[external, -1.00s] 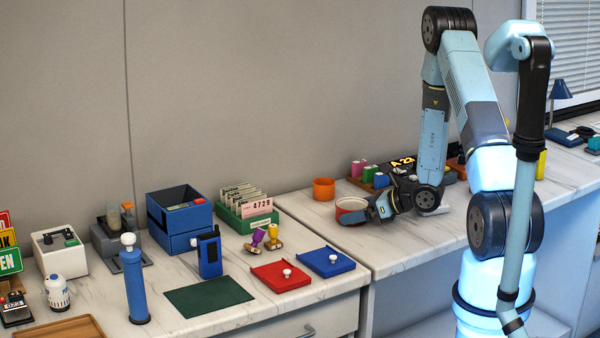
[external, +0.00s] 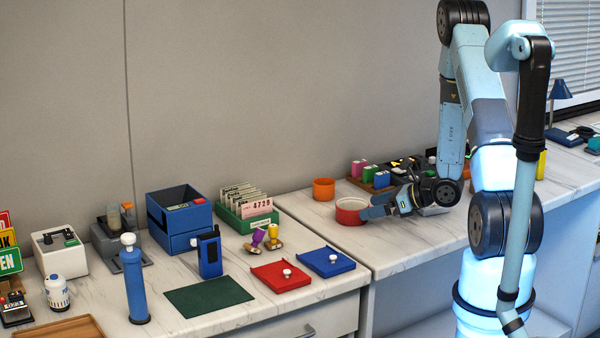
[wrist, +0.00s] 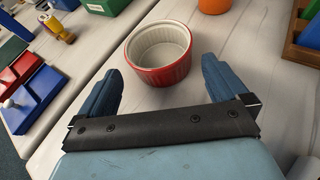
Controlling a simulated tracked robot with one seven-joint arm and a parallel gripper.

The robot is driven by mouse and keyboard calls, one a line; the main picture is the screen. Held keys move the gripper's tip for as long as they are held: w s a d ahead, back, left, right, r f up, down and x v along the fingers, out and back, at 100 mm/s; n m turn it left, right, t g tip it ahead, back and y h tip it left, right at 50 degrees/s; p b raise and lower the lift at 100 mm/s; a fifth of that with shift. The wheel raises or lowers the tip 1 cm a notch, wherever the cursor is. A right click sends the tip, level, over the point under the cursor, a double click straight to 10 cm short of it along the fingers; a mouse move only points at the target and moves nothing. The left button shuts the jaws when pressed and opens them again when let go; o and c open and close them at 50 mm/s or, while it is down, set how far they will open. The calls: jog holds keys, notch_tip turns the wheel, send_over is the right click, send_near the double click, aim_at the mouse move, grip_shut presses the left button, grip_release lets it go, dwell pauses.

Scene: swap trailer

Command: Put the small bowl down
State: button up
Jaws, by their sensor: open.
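The small bowl, red outside and white inside (external: 350,211), stands upright and empty on the pale marbled counter (external: 318,207). In the wrist view the bowl (wrist: 160,52) is just beyond the fingertips, apart from them. My gripper (external: 372,208) is at the bowl's right side, low over the counter. In the wrist view my gripper (wrist: 158,75) is open, its two blue fingers pointing toward the bowl with nothing between them.
An orange cup (external: 324,189) stands behind the bowl. A wooden tray with colored items (external: 385,185) is behind my gripper. Red (external: 281,277) and blue (external: 327,261) trays and a green mat (external: 209,296) lie on the left counter. Counter left of the bowl is clear.

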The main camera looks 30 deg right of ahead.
jog(key=v, duration=0.6)
jog(key=shift+s+r, duration=0.1)
jog(key=shift+r, duration=0.1)
jog(key=s+a+r+n+g+y, duration=0.1)
jog(key=s+a+r+n+g, duration=0.35)
jog(key=a+r+n, duration=0.35)
jog(key=s+a+r+n+g+y, duration=0.1)
jog(key=s+a+r+n+g, duration=0.2)
jog(key=s+a+r+n, duration=0.55)
jog(key=s+d+r+n+t+h, duration=0.1)
jog(key=s+r+n+h, duration=0.4)
jog(key=r, duration=0.3)
jog(key=s+d+r+n+t+h, duration=0.1)
jog(key=s+d+r+n+h, duration=0.1)
jog(key=s+r+n+h, duration=0.3)
jog(key=shift+s+d+r+n, duration=0.15)
jog(key=shift+s+r+n, duration=1.3)
jog(key=shift+r, duration=0.7)
jog(key=shift+s, duration=0.1)
